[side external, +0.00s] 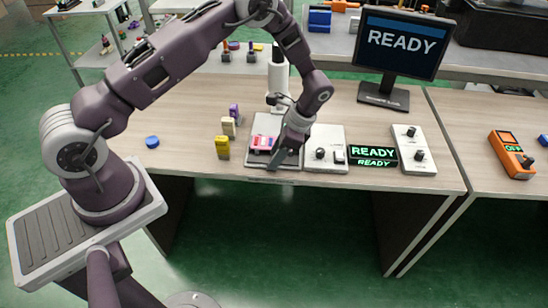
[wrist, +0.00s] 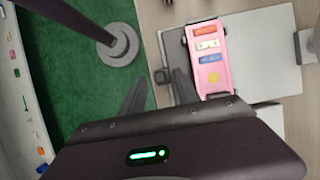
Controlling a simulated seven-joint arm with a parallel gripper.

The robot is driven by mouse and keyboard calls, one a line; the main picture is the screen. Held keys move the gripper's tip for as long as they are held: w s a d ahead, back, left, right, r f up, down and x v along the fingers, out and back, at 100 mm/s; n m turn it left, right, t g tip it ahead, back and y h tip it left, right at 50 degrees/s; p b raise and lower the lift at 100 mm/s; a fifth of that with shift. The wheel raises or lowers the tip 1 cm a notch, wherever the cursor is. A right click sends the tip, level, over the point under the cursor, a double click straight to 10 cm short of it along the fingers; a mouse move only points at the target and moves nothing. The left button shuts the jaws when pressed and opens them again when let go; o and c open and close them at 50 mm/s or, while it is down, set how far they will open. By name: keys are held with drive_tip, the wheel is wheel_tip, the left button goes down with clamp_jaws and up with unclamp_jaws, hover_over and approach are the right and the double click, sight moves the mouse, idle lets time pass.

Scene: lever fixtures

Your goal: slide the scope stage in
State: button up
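The scope (side external: 278,78) is a white upright column on a pale base plate (side external: 266,124) at the front middle of the table. A pink stage (side external: 262,143) sits low on that plate. In the wrist view the pink stage (wrist: 208,60) carries red, white and blue labels and a yellow dot. A small dark knob (wrist: 161,76) stands just left of it. My gripper (side external: 281,158) is down at the plate's front edge. In the wrist view my gripper (wrist: 160,88) has its two dark fingers apart near the knob, with nothing visibly held. Contact with the knob cannot be told.
A pale panel with knobs (side external: 325,150) stands right of the scope, then a green READY display (side external: 373,152) and another knob panel (side external: 412,150). Yellow (side external: 222,147) and cream (side external: 229,127) blocks stand left. A monitor (side external: 402,45) reads READY.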

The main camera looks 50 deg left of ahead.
drive_tip(key=shift+x, duration=0.8)
clamp_jaws()
idle(0.8)
